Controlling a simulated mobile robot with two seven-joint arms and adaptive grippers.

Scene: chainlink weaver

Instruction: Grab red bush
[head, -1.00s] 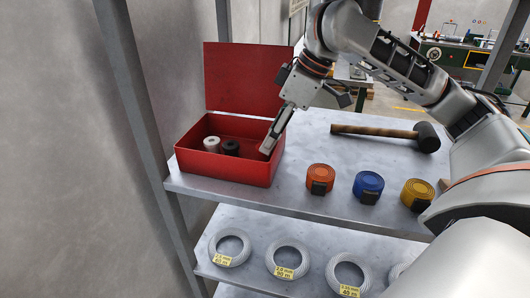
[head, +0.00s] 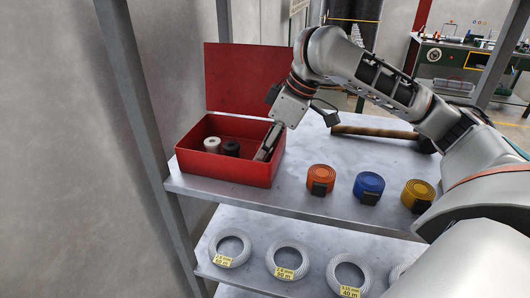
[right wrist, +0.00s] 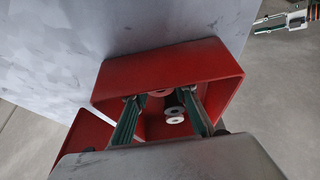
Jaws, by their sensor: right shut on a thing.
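The open red box (head: 222,170) stands on the upper shelf with its lid raised. A white bush (head: 212,144) and a black bush (head: 231,148) stand inside it toward the left. My right gripper (head: 262,156) reaches down into the box's right part. In the right wrist view, a reddish round top, the red bush (right wrist: 160,93), shows between the fingertips, and the gripper (right wrist: 163,97) is shut on it. Most of the red bush is hidden, and in the head view I cannot see it.
Orange (head: 320,178), blue (head: 368,186) and yellow (head: 417,194) strap rolls lie right of the box. A hammer (head: 375,132) lies behind them under my arm. Several wire coils (head: 288,259) rest on the lower shelf. A grey post (head: 150,130) stands left.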

